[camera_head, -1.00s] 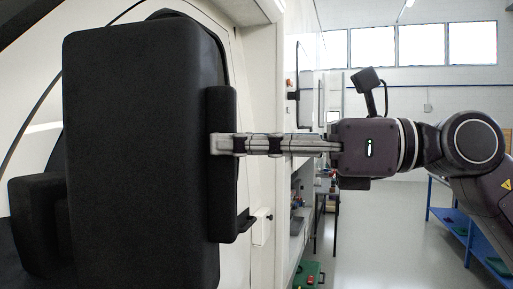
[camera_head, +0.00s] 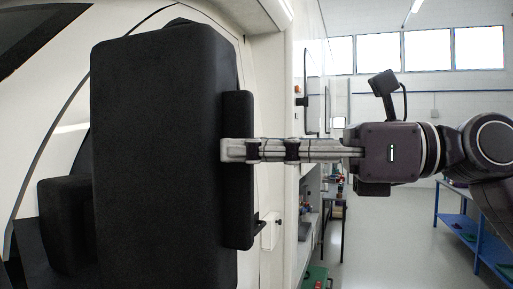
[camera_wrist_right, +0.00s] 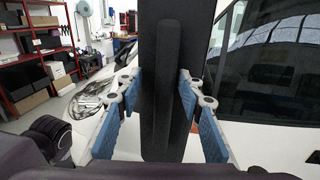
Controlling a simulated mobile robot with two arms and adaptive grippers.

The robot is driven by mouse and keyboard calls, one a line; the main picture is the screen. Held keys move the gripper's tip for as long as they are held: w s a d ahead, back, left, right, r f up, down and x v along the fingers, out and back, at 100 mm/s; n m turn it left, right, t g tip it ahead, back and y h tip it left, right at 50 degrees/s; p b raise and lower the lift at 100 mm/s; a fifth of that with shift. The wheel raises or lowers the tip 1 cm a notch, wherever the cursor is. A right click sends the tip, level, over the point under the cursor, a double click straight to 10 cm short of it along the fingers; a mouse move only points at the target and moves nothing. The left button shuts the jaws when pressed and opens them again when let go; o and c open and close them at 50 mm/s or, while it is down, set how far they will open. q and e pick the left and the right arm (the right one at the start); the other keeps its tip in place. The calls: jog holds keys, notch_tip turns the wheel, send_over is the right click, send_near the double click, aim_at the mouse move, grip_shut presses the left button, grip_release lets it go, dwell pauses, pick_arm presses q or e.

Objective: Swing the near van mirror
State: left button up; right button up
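The near van mirror (camera_head: 165,150) is a large black upright housing that fills the left-centre of the head view, with a narrow black bar (camera_head: 238,190) along its right side. My right gripper (camera_head: 232,150) reaches in from the right, its fingertips at that bar. In the right wrist view the gripper (camera_wrist_right: 160,95) has a blue-padded finger on each side of the black mirror part (camera_wrist_right: 163,60). The fingertips appear to press on it, though the exact contact is hard to see. My left gripper is not in view.
The white van body (camera_head: 262,100) stands behind the mirror. A smaller black part (camera_head: 65,225) shows at lower left. A blue workbench (camera_head: 462,215) stands at the right, with clear floor (camera_head: 385,235) before it. Red shelving (camera_wrist_right: 40,60) shows in the wrist view.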

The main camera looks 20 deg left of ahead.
jog(key=w+d, duration=0.1)
jog(key=d, duration=1.1)
jog(key=shift+w, duration=0.2)
